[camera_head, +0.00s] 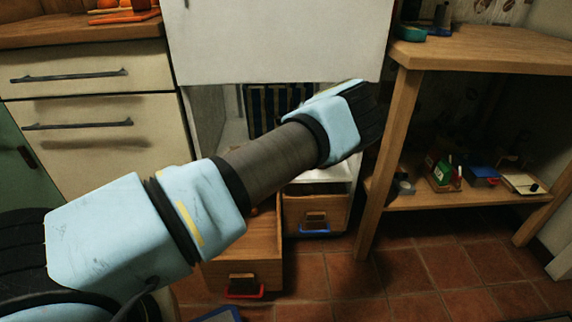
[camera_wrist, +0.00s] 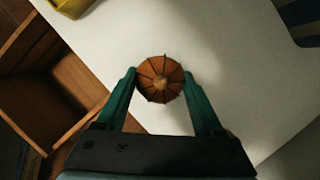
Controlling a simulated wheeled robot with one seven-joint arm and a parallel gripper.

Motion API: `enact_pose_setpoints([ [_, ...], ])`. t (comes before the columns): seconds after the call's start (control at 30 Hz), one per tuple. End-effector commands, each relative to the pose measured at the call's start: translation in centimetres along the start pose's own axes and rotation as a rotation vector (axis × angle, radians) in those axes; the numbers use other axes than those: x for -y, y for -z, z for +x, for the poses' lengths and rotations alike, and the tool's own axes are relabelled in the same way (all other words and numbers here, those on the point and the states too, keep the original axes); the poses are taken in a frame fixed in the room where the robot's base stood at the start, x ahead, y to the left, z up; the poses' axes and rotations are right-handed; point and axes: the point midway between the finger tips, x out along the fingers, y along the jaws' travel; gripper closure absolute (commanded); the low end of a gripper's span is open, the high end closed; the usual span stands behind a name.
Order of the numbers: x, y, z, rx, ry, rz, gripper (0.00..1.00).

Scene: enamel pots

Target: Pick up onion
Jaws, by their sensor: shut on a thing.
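The onion (camera_wrist: 160,75) is round and orange-brown, with dark ribs running to a pale tip that faces the camera. My gripper (camera_wrist: 159,83) is shut on it, with one green finger on each side near the tips. A white surface lies behind and below the onion in the wrist view. I cannot tell how high the onion is above that surface. In the head view my arm reaches toward the white cabinet, and its wrist hides the onion and the fingers.
In the wrist view, an open wooden drawer (camera_wrist: 50,85) is at left, a yellow item (camera_wrist: 72,5) at top left. In the head view, open drawers (camera_head: 245,255) stand below the cabinet. A wooden table (camera_head: 490,50) with a lower shelf of small items stands right.

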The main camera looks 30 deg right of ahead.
Motion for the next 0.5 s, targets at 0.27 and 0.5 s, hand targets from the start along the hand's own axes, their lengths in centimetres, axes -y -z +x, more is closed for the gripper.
enact_pose_setpoints([
  [0.27,0.0,-0.01,-0.02,0.0,0.0,0.0,0.9],
  [0.5,0.01,-0.17,-0.36,0.001,0.0,0.0,0.9],
])
